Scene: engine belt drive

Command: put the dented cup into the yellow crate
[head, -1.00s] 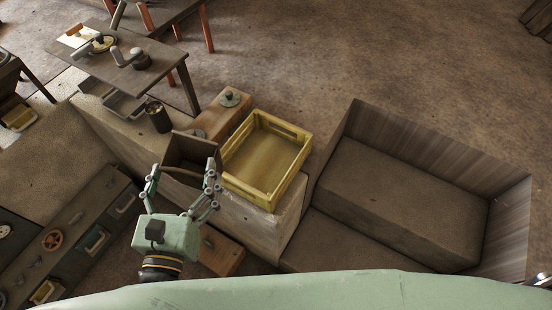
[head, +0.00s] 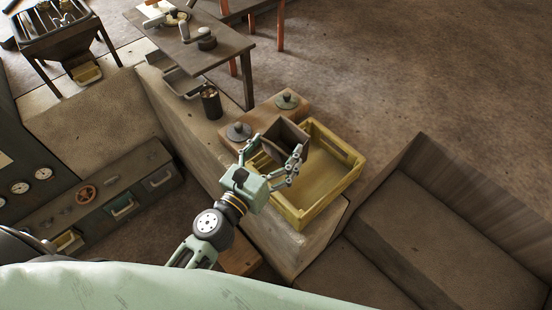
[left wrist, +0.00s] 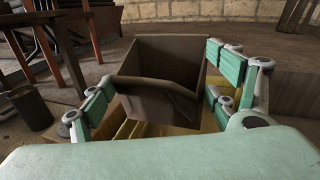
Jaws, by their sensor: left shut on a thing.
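The dented cup (head: 287,136) is a brown, square, open-topped vessel with a bent-in near wall. My left gripper (head: 273,156) is shut on it, one finger on each side. The cup is upright or nearly so, and overlaps the far left corner of the yellow crate (head: 335,201) in the head view. In the left wrist view the dented cup (left wrist: 160,95) fills the middle between the fingers, with part of the yellow crate (left wrist: 133,129) showing below. The crate's visible floor is empty; its far left part is hidden by cup and gripper. My right gripper is not in view.
The crate stands on a pale stone block (head: 285,247). A wooden board (head: 262,113) beside it carries two knobbed lids, one a grey lid (head: 238,131). A dark can (head: 211,103) stands to the left. A dark table (head: 190,40) is behind.

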